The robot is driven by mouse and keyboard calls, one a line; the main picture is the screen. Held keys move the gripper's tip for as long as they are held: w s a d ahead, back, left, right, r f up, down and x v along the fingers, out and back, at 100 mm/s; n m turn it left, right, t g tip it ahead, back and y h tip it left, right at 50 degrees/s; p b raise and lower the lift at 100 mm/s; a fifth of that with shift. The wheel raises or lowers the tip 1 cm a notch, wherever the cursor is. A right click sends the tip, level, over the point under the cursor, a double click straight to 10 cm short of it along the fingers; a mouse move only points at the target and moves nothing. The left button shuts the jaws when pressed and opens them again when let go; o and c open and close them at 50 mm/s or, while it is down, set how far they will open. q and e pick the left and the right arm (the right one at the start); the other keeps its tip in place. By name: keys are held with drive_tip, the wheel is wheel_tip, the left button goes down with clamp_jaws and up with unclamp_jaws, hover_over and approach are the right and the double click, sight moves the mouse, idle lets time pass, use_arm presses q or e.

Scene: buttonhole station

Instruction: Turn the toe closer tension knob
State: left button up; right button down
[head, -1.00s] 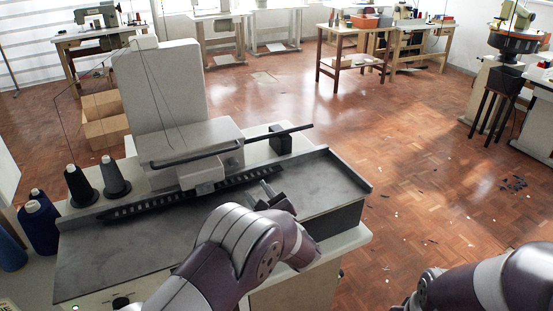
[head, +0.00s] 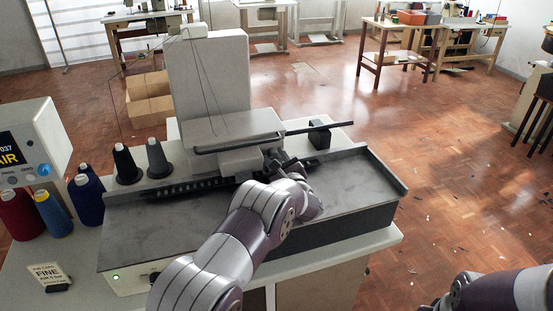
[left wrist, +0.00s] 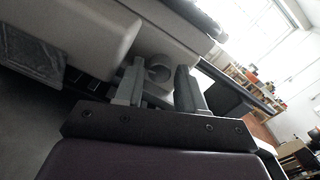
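The toe closer machine (head: 225,125) stands on a white table, with a grey head above a dark row of points. My left gripper (head: 277,158) reaches in at the right end of that head. In the left wrist view, my left gripper (left wrist: 160,88) is open, its two fingers apart. A round grey knob-like part (left wrist: 159,68) shows between and just beyond the fingertips; I cannot tell whether they touch it. In the head view this part is hidden or too small to make out. My right arm shows at the lower right; its gripper is out of view.
A long dark bar (head: 262,137) runs close above my left gripper to a black block (head: 319,134). Thread cones (head: 127,163) and a display box (head: 30,150) stand at left. A small sign (head: 50,276) stands front left. The dark tray (head: 350,195) is clear at right.

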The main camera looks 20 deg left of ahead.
use_arm(q)
drive_tip(key=shift+c, duration=0.3)
clamp_jaws()
drive_tip(key=shift+f+m+b, duration=0.2)
drive_tip(key=shift+m+b, duration=0.1)
drive_tip(key=shift+b, duration=0.5)
drive_tip(key=m+b, duration=0.3)
drive_tip(key=b, duration=0.2)
drive_tip(key=shift+f, duration=0.15)
drive_tip(key=shift+r+m+b, duration=0.2)
drive_tip(key=shift+m+b, duration=1.2)
drive_tip(key=shift+m, duration=0.3)
drive_tip(key=shift+o, duration=0.3)
unclamp_jaws()
drive_tip(key=shift+r, duration=0.1)
drive_tip(key=shift+s, duration=0.1)
